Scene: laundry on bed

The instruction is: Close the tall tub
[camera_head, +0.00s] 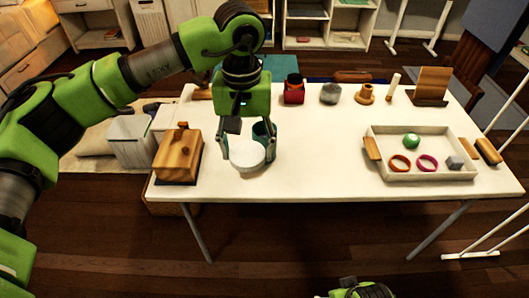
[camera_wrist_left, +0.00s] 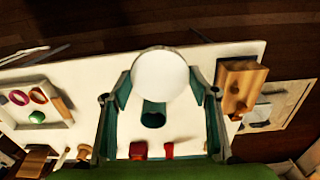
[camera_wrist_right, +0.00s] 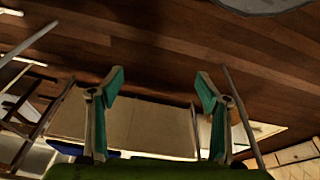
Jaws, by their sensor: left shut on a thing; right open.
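A white round lid (camera_head: 246,155) is held between the fingers of my left gripper (camera_head: 246,148), near the table's front left; it also shows in the left wrist view (camera_wrist_left: 160,75). The tall tub, teal with a dark open mouth, stands just behind the lid (camera_wrist_left: 153,117) and is partly covered by it; in the head view it shows beside the right finger (camera_head: 264,130). Whether lid and tub touch cannot be told. My right gripper (camera_wrist_right: 160,85) is open and empty, away from the table; only part of that arm shows at the head view's bottom edge.
A wooden box (camera_head: 178,155) with a knob stands left of the lid. Behind are a red container (camera_head: 294,90) and a grey jar (camera_head: 330,93). A white tray (camera_head: 403,175) with rings and a green ball lies right. The middle of the table (camera_head: 325,140) is clear.

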